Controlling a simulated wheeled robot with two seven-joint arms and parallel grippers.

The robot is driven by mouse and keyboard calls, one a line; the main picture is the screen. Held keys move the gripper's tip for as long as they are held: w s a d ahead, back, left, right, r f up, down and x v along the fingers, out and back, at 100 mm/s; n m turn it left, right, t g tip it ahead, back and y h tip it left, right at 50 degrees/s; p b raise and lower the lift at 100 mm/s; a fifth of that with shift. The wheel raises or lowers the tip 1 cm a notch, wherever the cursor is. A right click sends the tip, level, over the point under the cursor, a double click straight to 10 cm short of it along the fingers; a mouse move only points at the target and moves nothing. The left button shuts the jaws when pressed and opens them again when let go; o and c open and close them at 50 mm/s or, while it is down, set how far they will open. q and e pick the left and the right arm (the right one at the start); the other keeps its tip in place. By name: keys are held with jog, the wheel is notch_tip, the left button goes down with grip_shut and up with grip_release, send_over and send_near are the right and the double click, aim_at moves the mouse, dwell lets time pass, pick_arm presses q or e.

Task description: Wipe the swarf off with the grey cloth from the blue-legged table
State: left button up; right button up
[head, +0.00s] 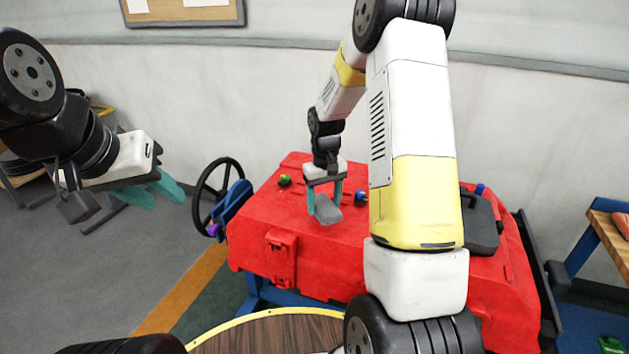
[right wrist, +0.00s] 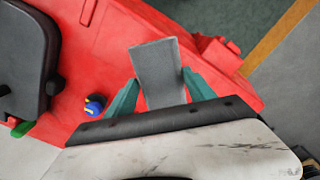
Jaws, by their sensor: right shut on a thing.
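My right gripper (head: 325,198) is shut on the grey cloth (head: 327,211), over the top of the red scrubber tank (head: 265,225). In the right wrist view the cloth (right wrist: 158,72) stands out flat between the teal fingers (right wrist: 155,98), above the red surface. I cannot tell whether it touches the tank. My left gripper (head: 152,191) hangs at the left, its teal fingers apart and empty, away from the tank. The blue-legged table (head: 600,246) shows only in part at the right edge. I cannot make out any swarf.
A green knob (head: 285,181) and a blue knob (head: 361,198) stand on the tank near the cloth. A black lid (head: 480,222) lies at its right. A black steering wheel (head: 212,190) is at the left. A yellow-rimmed round wooden table (head: 270,333) is in front.

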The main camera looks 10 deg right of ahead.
jog(key=shift+r, duration=2.05)
